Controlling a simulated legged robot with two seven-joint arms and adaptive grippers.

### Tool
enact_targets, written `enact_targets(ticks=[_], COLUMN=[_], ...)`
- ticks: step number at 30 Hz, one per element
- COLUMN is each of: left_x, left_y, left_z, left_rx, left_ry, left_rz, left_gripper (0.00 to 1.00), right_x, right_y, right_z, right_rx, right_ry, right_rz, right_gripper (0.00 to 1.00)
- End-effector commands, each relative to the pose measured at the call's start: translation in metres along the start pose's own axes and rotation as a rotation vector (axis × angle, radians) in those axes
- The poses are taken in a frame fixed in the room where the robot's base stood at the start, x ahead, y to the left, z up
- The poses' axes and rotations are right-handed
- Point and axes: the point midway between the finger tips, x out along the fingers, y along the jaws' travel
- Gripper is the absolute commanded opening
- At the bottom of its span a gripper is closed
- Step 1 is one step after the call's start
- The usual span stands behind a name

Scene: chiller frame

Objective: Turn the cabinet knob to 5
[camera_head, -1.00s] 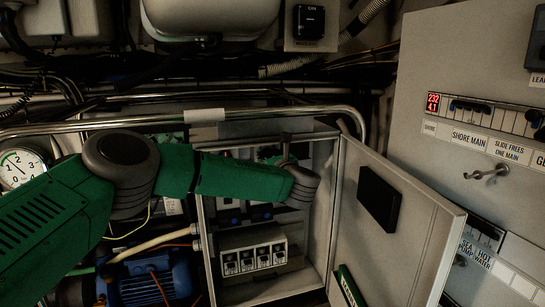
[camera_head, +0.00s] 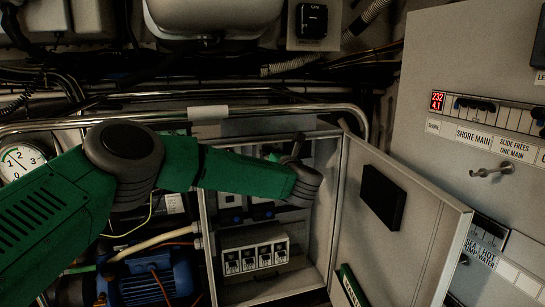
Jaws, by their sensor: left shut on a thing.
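The open grey cabinet (camera_head: 207,222) stands in the middle, its door (camera_head: 405,225) swung out to the right. My left arm reaches in from the left, and its grey wrist is inside the upper part of the cabinet. My left gripper (camera_head: 296,150) shows only as a small dark part above the wrist, near the back panel. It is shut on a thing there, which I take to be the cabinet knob. The knob, its scale and its pointer are hidden behind the wrist, so its setting cannot be read. My right gripper is not in view.
A row of breakers (camera_head: 255,258) sits low in the cabinet. A metal rail (camera_head: 270,113) runs above it. A round gauge (camera_head: 20,163) and a blue motor (camera_head: 158,283) are at the left. A switch panel (camera_head: 490,130) stands at the right.

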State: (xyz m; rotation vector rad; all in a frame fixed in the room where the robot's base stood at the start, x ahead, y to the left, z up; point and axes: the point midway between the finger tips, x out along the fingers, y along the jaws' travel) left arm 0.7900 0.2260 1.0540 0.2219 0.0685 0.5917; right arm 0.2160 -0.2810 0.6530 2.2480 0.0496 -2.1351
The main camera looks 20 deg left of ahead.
Motion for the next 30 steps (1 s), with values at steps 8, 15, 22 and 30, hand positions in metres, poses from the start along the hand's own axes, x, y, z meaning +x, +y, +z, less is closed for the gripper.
enact_targets(ticks=[8,15,22,30], left_x=[0.002,0.002,0.002,0.001], left_y=[0.001,0.001,0.0,0.0], left_z=[0.005,0.006,0.006,0.006], left_rx=[0.262,0.49,0.708,0.942], left_ry=[-0.007,-0.007,-0.008,-0.009], left_rz=[0.001,0.002,0.001,0.002], left_gripper=[0.0,0.0,0.0,0.0], right_x=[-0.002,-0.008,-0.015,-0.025], right_y=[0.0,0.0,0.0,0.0], right_z=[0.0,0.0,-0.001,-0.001], right_rx=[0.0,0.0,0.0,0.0], right_ry=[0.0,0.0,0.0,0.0], right_rz=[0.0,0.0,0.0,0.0], right_gripper=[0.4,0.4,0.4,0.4])
